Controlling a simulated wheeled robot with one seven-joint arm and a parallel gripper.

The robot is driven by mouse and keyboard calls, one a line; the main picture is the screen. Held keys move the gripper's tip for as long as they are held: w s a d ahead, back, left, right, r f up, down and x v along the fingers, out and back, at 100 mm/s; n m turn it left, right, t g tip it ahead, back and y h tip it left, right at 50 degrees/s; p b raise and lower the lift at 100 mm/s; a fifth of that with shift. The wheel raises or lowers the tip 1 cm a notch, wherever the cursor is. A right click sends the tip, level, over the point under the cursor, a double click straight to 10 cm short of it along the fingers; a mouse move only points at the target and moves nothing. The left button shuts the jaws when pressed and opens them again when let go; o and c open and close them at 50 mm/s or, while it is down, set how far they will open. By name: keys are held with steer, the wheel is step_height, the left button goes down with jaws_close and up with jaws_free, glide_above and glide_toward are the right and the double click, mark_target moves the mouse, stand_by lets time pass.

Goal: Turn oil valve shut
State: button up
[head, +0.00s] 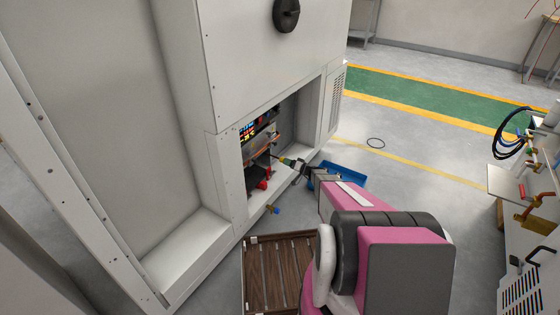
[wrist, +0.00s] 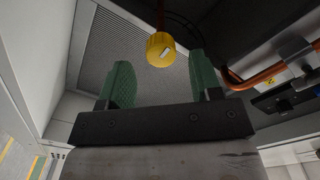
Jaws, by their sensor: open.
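My gripper (wrist: 161,76) is open, with its two green finger pads apart. A yellow round knob (wrist: 160,48) with a pale mark on its end shows between and just beyond the fingertips in the wrist view; it looks like the valve handle, but I cannot be sure. No contact between the pads and it is visible. In the head view my gripper (head: 287,161) reaches into the open bay of the large white cabinet (head: 225,175). The knob cannot be made out clearly there.
Copper pipe (wrist: 258,80) runs right of the fingers in the wrist view. Red parts (head: 262,183) sit inside the bay. A small blue-and-brass fitting (head: 274,210) is at the cabinet's lower edge. A blue tray (head: 345,177) and a wooden slatted pallet (head: 280,270) lie on the floor.

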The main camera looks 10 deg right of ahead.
steer(key=x, duration=0.6)
steer(key=c, duration=0.9)
